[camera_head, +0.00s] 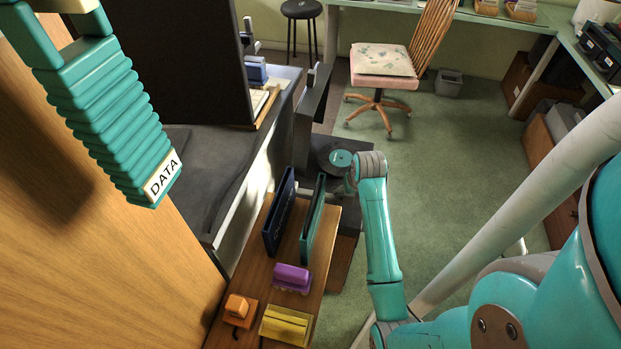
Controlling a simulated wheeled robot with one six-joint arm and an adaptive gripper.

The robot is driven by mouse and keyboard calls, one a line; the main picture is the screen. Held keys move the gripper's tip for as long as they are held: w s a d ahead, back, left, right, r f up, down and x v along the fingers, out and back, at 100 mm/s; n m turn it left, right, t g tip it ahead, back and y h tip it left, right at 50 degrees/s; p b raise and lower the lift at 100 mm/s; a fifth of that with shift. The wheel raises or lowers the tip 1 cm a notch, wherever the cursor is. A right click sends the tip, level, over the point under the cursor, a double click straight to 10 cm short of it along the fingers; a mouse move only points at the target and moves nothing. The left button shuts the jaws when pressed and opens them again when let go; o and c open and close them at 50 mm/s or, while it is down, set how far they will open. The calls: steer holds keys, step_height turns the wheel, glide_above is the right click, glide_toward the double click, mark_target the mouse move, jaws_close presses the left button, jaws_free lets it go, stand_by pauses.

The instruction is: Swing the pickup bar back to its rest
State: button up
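I cannot make out the pickup bar. A dark rounded thing (322,152) sits on a dark surface (325,184) at the far end of the wooden bench; it may be a turntable, but I cannot tell. My arm reaches up the picture from the lower right. Its wrist is over or beside the dark rounded thing and covers part of it. Whether anything is touched or held cannot be seen.
A purple block (291,277), a yellow block (286,326) and an orange block (237,306) lie closer. A wooden chair (383,65) stands beyond, on open green carpet (450,150).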

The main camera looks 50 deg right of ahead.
steer(key=shift+v, duration=3.15)
